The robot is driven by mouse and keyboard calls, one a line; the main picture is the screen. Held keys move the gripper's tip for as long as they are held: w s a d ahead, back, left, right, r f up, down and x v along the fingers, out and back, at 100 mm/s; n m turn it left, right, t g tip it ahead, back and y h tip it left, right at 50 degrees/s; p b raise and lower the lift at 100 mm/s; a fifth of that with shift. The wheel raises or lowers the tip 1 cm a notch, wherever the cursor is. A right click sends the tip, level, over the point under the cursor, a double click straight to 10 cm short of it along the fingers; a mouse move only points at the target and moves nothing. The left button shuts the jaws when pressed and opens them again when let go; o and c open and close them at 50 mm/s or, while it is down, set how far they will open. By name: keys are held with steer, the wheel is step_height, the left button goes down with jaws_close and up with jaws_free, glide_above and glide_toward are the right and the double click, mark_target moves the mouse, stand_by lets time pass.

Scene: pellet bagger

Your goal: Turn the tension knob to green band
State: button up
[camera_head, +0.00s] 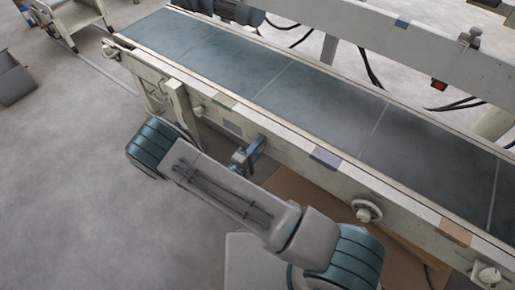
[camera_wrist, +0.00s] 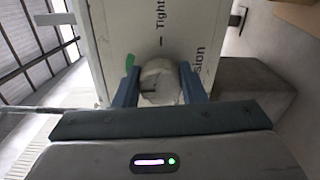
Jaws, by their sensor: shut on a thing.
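The tension knob (camera_wrist: 159,84) is a pale round knob on a white panel (camera_wrist: 115,35). The panel has printed lettering, of which "Tight" and "sion" can be read. A green band (camera_wrist: 130,62) lies at the upper left of the knob in the wrist view. A small dark mark shows near the knob's top edge and does not point at the green band. My gripper (camera_wrist: 159,74) has its two blue fingers on either side of the knob, shut on it. In the head view my gripper (camera_head: 246,156) is against the conveyor's near side, and the knob there is hidden.
The conveyor belt (camera_head: 310,97) runs diagonally across the head view. Its pale side rail carries other knobs, a handwheel (camera_head: 367,210) and another knob (camera_head: 488,275), right of my gripper. A cardboard-brown surface (camera_head: 300,195) lies below. Open floor (camera_head: 60,190) is at left.

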steer(key=shift+a+m, duration=0.1)
steer(key=shift+m, duration=0.5)
steer(key=o, duration=1)
steer(key=p+v, duration=0.3)
steer(key=v, duration=1)
steer(key=shift+s+a, duration=0.2)
steer(key=shift+s, duration=0.1)
steer(key=shift+r, duration=0.1)
